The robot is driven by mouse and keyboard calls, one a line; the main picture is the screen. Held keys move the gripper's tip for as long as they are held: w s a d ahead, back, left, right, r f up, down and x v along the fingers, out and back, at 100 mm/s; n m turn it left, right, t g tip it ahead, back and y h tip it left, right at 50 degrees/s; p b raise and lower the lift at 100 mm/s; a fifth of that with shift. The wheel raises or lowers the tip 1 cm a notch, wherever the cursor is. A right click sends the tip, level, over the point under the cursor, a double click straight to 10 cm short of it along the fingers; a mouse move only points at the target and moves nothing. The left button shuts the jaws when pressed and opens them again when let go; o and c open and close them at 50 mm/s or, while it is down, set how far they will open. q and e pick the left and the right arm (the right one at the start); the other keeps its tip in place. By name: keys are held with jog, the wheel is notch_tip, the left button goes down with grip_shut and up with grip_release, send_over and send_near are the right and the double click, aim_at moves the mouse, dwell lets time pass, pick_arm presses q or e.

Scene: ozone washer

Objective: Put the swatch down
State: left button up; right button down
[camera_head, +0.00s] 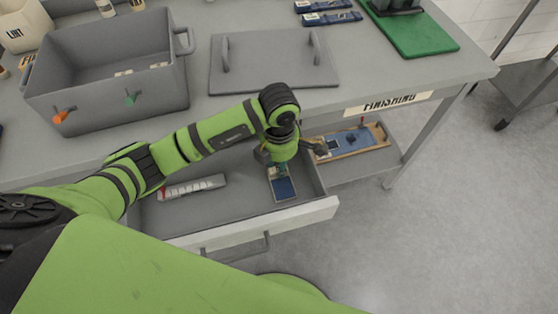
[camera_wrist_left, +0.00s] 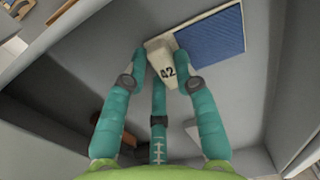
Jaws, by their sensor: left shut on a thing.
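The swatch (camera_head: 284,188) is a dark blue patch with a pale tab. It is in the open drawer's right part, at or just above the floor; I cannot tell if it touches. In the left wrist view the swatch (camera_wrist_left: 211,40) shows its blue weave, and its tab bears the number 42. My left gripper (camera_head: 281,170) reaches down into the drawer. Its teal fingers (camera_wrist_left: 163,58) are shut on the tab, which is partly hidden by them. My right gripper is out of view.
The drawer (camera_head: 325,207) is pulled out below the grey table. A pale ruler-like strip (camera_head: 192,187) lies in its left part. A tray with blue pieces (camera_head: 373,140) sits on the shelf at right. A grey bin (camera_head: 110,80) and a handled lid (camera_head: 272,62) are on the table.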

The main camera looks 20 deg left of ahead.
pick_arm(q)
jog(key=shift+f, duration=0.2)
jog(key=o, duration=1)
jog(key=shift+o, duration=0.2)
jog(key=shift+r, duration=0.1)
jog(key=shift+r, duration=0.5)
notch_tip(320, 180, up, 11)
jog(key=b, duration=0.1)
jog(key=shift+r, duration=0.15)
